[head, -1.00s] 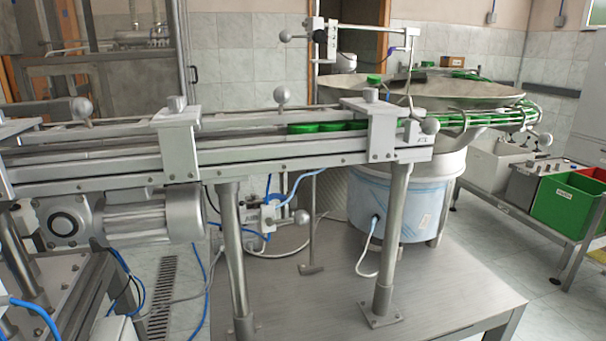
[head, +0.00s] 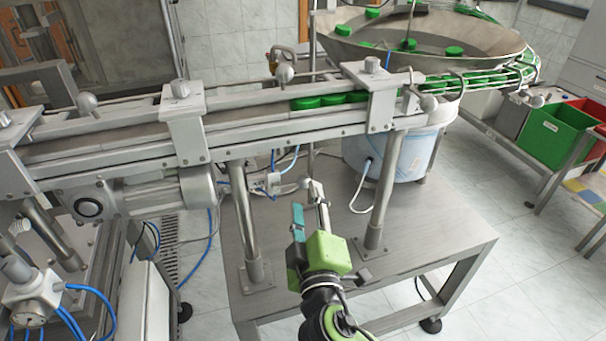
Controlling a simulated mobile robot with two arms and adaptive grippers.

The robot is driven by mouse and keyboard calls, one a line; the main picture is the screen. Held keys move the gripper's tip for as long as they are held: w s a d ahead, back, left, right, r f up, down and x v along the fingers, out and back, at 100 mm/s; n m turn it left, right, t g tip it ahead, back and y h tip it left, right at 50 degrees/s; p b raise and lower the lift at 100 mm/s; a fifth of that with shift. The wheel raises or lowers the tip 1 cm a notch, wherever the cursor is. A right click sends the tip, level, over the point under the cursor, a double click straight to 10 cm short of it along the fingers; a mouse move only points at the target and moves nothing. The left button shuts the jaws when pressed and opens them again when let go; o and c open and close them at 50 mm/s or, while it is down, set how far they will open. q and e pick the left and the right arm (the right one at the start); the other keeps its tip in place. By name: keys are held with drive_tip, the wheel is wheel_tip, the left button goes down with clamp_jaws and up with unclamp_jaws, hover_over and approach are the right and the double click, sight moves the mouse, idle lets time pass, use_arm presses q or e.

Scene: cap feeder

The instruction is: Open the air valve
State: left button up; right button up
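A small valve unit (head: 265,184) with blue hoses sits under the conveyor, behind the front legs. I take it as the air valve; its lever position is too small to tell. A pale round knob (head: 305,183) shows at its right. My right gripper (head: 308,205), with a lime-green body, reaches up from the bottom over the metal table. Its teal-tipped finger and a silver finger stand apart, with no object seen between them. The silver fingertip appears close to the knob in the picture; I cannot tell whether they touch. My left gripper is not in view.
The conveyor (head: 250,140) runs above the valve and carries green caps (head: 330,99). Two table legs (head: 247,225) and (head: 383,190) flank the space below it. The cap bowl (head: 480,38) stands behind right. The table's right part (head: 435,230) is clear.

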sight(304, 186)
drive_tip(key=w, duration=0.2)
drive_tip(key=w+p, duration=0.1)
drive_tip(key=w, duration=0.4)
drive_tip(key=shift+a, duration=0.4)
clamp_jaws()
